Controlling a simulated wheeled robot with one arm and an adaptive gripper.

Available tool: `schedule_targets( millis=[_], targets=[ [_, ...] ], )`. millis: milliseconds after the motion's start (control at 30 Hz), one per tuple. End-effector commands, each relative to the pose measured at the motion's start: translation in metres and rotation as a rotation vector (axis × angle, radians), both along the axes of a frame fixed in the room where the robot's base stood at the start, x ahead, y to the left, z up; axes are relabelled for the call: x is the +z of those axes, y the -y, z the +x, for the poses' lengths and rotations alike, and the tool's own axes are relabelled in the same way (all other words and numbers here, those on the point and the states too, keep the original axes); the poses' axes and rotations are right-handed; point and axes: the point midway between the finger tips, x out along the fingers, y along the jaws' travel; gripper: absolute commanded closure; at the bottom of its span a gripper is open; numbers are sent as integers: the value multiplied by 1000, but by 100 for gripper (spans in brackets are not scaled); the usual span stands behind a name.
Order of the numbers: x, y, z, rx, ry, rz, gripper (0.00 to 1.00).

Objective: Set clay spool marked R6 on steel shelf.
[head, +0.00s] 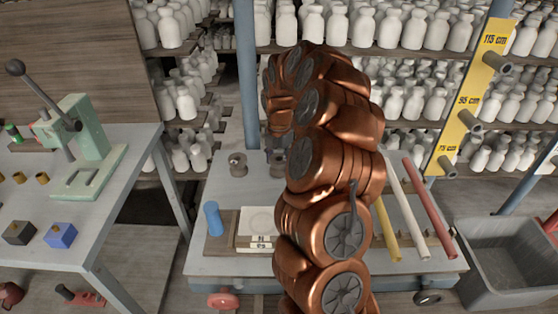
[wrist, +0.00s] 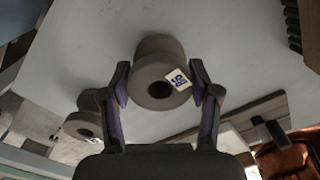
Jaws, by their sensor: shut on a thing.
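In the wrist view, my gripper (wrist: 160,84) is shut on a grey-brown clay spool (wrist: 150,68), with one finger on each side. The spool has a hollow centre and a pale tag on its near rim; its marking is tilted and too small to read surely. A second, similar spool (wrist: 82,124) is to the left, apart from my fingers. In the head view, one spool (head: 237,165) stands at the back of the grey wheeled table (head: 225,185). My copper arm hides most of my gripper there. I cannot tell which surface is the steel shelf.
The wheeled table carries a blue cylinder (head: 213,219), a white block (head: 258,222) and yellow, white and red rods (head: 427,207). A side table with a green press (head: 88,150) is left, a grey bin (head: 510,262) right. Racks of white bottles (head: 425,30) stand behind.

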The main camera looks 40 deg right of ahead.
Motion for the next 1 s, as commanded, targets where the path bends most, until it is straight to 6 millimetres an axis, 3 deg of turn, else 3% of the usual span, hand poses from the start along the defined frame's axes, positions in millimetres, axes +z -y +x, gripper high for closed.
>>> schedule_targets(
  millis=[200, 233, 433, 767, 1000],
  targets=[
    [-2, 0, 0, 0, 0, 0, 91],
    [-2, 0, 0, 0, 1, 0, 36],
    [-2, 0, 0, 0, 1, 0, 15],
    [-1, 0, 0, 0, 1, 0, 14],
    [22, 1, 1, -3, 7, -2, 14]
  ],
)
